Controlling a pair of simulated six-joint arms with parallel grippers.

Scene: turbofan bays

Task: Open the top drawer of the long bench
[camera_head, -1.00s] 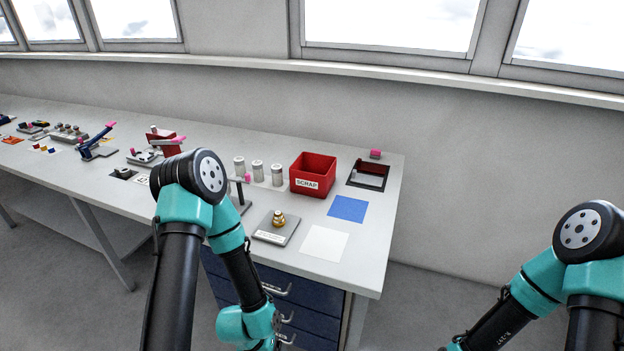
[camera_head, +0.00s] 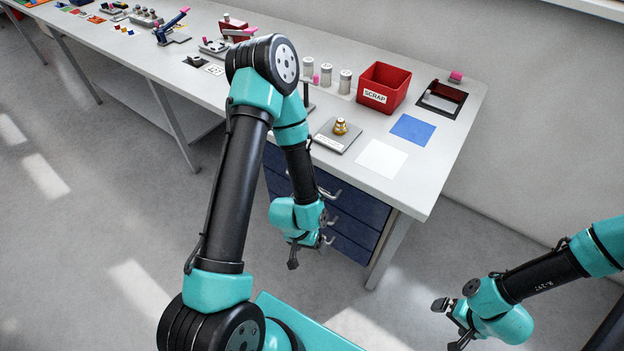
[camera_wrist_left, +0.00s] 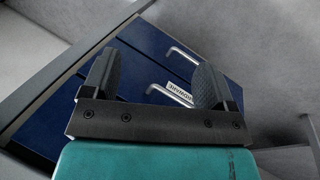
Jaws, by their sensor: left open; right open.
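The long bench (camera_head: 225,88) has a blue drawer stack under its right end. The top drawer (camera_head: 355,190) is flush with the stack and has a silver bar handle (camera_head: 331,194), partly behind my left arm. My left gripper (camera_head: 309,252) is open and empty in front of the lower drawers, below the top handle. In the left wrist view its two fingers (camera_wrist_left: 155,82) spread before blue drawer fronts with two silver handles; one handle (camera_wrist_left: 168,94) shows between the fingers, apart from them, beside a white label. My right gripper (camera_head: 450,323) is open and empty, low at the right.
On the bench top stand a red SCRAP bin (camera_head: 383,88), a grey plate with a brass piece (camera_head: 340,128), white canisters (camera_head: 327,74), a blue square (camera_head: 413,130) and a white square (camera_head: 381,158). A bench leg (camera_head: 386,250) stands right of the drawers. Floor in front is clear.

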